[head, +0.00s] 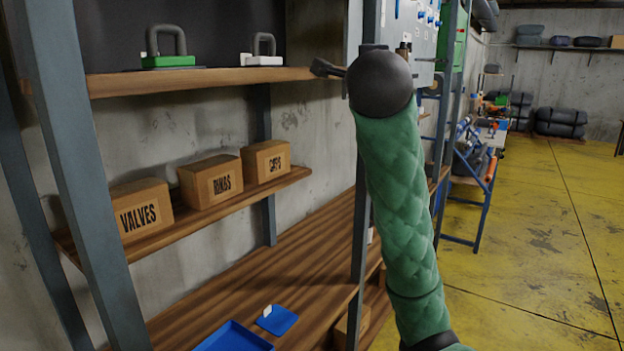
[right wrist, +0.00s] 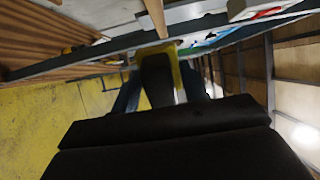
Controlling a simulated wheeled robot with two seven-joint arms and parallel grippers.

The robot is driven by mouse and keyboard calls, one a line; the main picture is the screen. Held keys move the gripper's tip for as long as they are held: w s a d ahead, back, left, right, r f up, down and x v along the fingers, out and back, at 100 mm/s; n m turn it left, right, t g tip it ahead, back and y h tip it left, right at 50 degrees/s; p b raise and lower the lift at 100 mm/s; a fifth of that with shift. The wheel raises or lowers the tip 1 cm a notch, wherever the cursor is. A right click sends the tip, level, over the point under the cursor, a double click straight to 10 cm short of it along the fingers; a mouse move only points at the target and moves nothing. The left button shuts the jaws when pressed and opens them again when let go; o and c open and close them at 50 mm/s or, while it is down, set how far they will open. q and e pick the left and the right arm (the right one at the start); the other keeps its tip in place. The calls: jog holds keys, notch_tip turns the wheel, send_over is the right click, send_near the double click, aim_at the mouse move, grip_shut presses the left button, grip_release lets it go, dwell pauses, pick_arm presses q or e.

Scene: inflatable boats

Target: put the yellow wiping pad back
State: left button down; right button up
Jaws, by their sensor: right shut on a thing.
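My right arm, in a green sleeve, rises on the right of the head view, and its dark gripper (head: 328,68) points left at the upper shelf's right end. In the right wrist view a yellow piece, which I take for the wiping pad (right wrist: 158,48), shows at the jaws of the gripper (right wrist: 158,85), which is shut on it. The pad cannot be made out in the head view. A green block with a grey loop handle (head: 168,61) and a white one (head: 264,59) stand on the upper shelf (head: 200,79). My left gripper is not in view.
Cardboard boxes marked VALVES (head: 140,210), RINGS (head: 210,181) and another (head: 266,161) stand on the middle shelf. A blue tray (head: 235,337) and a blue plate with a white tab (head: 277,320) lie below. Grey posts (head: 80,160) frame the rack. Yellow floor (head: 530,230) is open at right.

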jog(key=shift+a+f+n+y, duration=0.6)
jog(key=shift+a+f+y, duration=0.45)
jog(key=shift+f, duration=15.8)
jog(key=s+a+f+b, duration=0.1)
jog(key=s+f, duration=0.3)
jog(key=f, duration=0.7)
jog(key=s+f, duration=0.4)
jog(key=f, duration=0.6)
jog(key=s+a+f+b, duration=0.1)
jog(key=s+f, duration=0.4)
jog(key=f, duration=0.6)
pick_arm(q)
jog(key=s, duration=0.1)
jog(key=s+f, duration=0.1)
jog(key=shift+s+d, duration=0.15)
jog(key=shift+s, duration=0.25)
pick_arm(e)
jog(key=d, duration=1.4)
jog(key=shift+w+r, duration=0.2)
jog(key=shift+w, duration=0.1)
jog(key=shift+f, duration=0.1)
